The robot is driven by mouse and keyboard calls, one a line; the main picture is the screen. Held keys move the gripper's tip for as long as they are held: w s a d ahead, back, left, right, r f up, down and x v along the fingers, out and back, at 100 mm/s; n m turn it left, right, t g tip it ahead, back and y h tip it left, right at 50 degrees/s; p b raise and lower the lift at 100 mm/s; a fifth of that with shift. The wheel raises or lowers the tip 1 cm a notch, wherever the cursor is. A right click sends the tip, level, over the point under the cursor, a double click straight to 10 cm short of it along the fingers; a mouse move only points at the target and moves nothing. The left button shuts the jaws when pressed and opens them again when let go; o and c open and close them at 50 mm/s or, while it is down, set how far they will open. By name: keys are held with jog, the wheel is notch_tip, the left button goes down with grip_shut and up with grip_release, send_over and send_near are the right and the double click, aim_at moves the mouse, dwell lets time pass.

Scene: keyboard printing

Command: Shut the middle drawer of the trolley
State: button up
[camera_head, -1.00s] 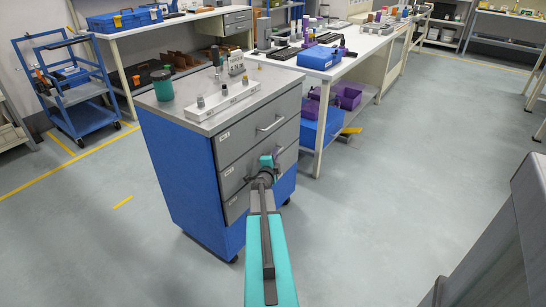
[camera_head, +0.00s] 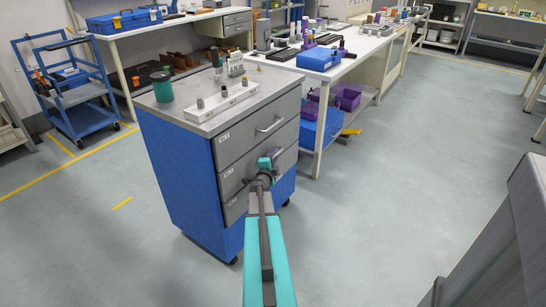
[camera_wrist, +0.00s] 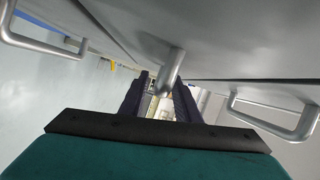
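The trolley (camera_head: 176,178) is a blue cabinet with a grey top and three grey drawers. The middle drawer (camera_head: 234,178) is partly hidden by my gripper (camera_head: 272,157). Its front looks about level with the other drawer fronts, but I cannot tell whether a small gap is left. In the wrist view my gripper's dark fingers (camera_wrist: 158,98) are apart, with a light gap between them. A grey handle (camera_wrist: 173,68) reaches in between the fingers, nearer the right one. I cannot tell whether they touch it.
The top drawer's handle (camera_head: 270,123) is clear of my gripper. A white block with knobs (camera_head: 222,100) and a green container (camera_head: 162,86) stand on the trolley. A workbench (camera_head: 345,52) stands behind to the right. The floor (camera_head: 400,170) on the right is free.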

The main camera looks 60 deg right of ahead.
jog(key=v, duration=1.3)
jog(key=shift+w, duration=0.1)
dwell(0.4)
